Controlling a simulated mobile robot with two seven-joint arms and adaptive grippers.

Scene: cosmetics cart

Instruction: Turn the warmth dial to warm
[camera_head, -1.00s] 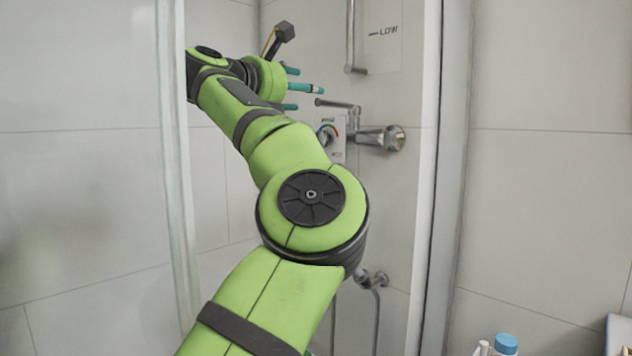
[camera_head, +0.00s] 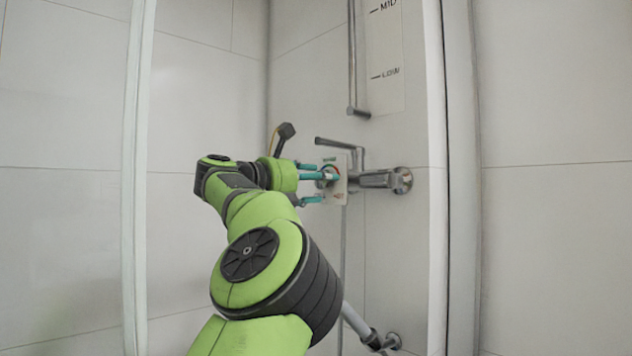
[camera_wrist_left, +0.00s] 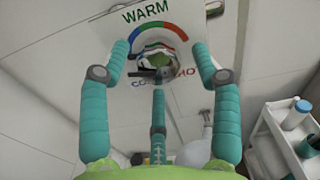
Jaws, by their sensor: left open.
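The warmth dial (camera_wrist_left: 157,62) shows in the left wrist view as a round knob on a white plate, with a blue, green and red arc. The word WARM is above it; COLD and a partly hidden HOT are below it. In the head view the dial plate (camera_head: 340,181) is on the shower wall, with the knob partly hidden by my fingers. My left gripper (camera_head: 322,182) is open, its teal fingers at the plate. In the left wrist view its fingers (camera_wrist_left: 160,70) are spread around the dial; contact is unclear. My right gripper is not in view.
A chrome faucet (camera_head: 378,180) is beside the plate, with a lever above. A vertical rail (camera_head: 352,60) and a marked strip (camera_head: 385,55) are higher up. A white cart (camera_wrist_left: 262,140) with bottles is at the right in the wrist view.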

